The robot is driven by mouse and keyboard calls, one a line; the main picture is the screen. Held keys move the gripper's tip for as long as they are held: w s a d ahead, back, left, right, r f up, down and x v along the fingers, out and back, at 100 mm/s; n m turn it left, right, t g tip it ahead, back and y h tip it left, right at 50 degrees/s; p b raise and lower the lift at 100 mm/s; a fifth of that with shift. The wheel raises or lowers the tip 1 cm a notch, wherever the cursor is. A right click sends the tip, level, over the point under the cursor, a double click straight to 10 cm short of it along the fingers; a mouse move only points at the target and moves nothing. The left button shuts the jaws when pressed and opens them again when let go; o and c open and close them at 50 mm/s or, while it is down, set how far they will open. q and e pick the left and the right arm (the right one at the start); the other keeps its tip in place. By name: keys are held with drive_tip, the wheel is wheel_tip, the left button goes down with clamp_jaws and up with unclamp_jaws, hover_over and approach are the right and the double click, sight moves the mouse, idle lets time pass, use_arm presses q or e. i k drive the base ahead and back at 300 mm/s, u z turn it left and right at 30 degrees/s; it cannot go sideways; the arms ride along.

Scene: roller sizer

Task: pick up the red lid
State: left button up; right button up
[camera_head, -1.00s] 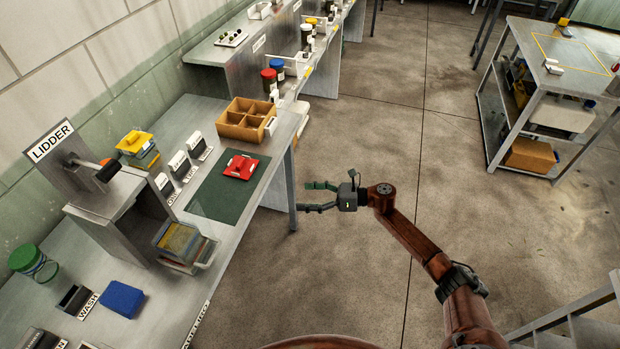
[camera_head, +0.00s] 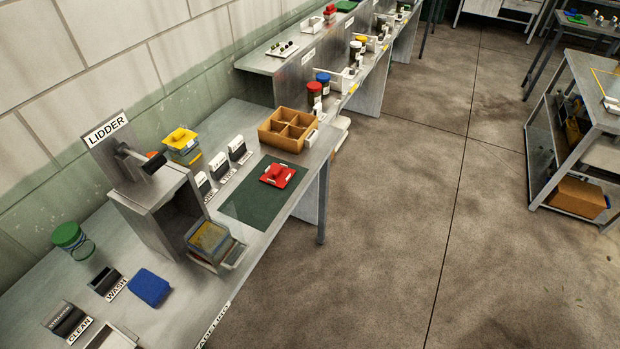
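The red lid (camera_head: 277,175) lies flat on a dark green mat (camera_head: 250,205) on the grey metal bench. It is a square lid with a raised middle, and nothing covers it. Neither of my grippers shows in the head view now, so nothing of mine is seen touching the lid.
A wooden divided box (camera_head: 288,130) stands behind the mat, with small labelled holders (camera_head: 220,166) to its left. The LIDDER press (camera_head: 150,190) and a clear container (camera_head: 209,240) are nearer. Open floor (camera_head: 400,200) lies right of the bench.

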sight(277, 176)
drive_tip(key=z, duration=0.7)
drive_tip(key=i, duration=0.4)
